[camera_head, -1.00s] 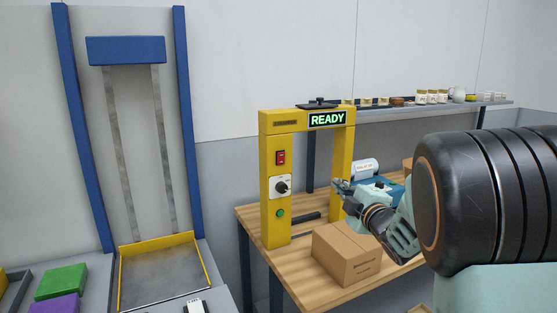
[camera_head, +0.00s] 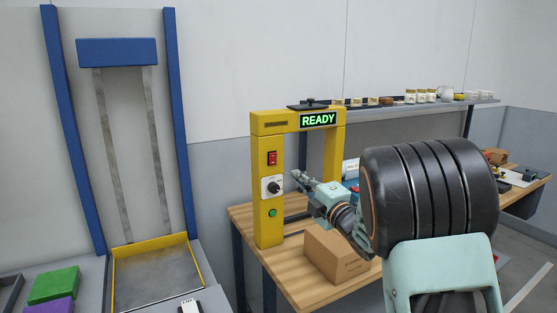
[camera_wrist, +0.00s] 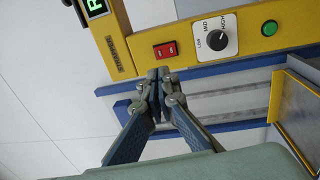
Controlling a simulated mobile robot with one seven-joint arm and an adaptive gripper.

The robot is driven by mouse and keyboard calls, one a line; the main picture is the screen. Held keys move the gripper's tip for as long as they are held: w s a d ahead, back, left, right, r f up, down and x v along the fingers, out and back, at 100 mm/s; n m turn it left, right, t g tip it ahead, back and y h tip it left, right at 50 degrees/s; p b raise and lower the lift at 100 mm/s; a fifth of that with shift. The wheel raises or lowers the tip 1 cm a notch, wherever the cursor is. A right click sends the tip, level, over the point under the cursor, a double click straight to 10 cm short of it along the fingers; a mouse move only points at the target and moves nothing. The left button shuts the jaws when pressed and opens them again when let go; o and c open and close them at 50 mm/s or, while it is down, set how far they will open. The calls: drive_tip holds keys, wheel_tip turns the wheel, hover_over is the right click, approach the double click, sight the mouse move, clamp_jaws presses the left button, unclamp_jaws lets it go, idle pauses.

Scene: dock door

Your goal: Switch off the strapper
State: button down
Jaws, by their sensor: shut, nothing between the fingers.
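The strapper (camera_head: 266,215) is a yellow arch frame on a wooden bench, with a lit green READY display (camera_head: 318,120) at its top. Its left post carries a red rocker switch (camera_head: 272,158), a black dial (camera_head: 273,187) on a white plate and a green button (camera_head: 272,213). In the wrist view the red switch (camera_wrist: 165,49) lies just beyond my fingertips, beside the dial (camera_wrist: 218,38) and the green button (camera_wrist: 269,28). My gripper (camera_head: 297,178) is shut and empty, right of the post; its closed tips (camera_wrist: 158,75) appear apart from the switch.
A cardboard box (camera_head: 335,255) stands on the wooden bench (camera_head: 293,289) below my arm. A shelf (camera_head: 420,104) with jars and cups runs behind. A blue-posted frame with a yellow-edged tray (camera_head: 155,275) stands left. Green and purple blocks (camera_head: 54,284) lie lower left.

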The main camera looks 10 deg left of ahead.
sight(274, 156)
drive_tip(key=p+x, duration=0.3)
drive_tip(key=x, duration=0.8)
drive_tip(key=shift+w+a+r, duration=0.1)
drive_tip(key=shift+w+a, duration=0.15)
drive_tip(key=shift+w, duration=0.05)
drive_tip(key=shift+w+b, duration=0.1)
drive_tip(key=shift+b, duration=0.2)
drive_tip(key=shift+w+a+b, duration=0.15)
drive_tip(key=shift+b, duration=0.35)
drive_tip(key=shift+r, duration=0.2)
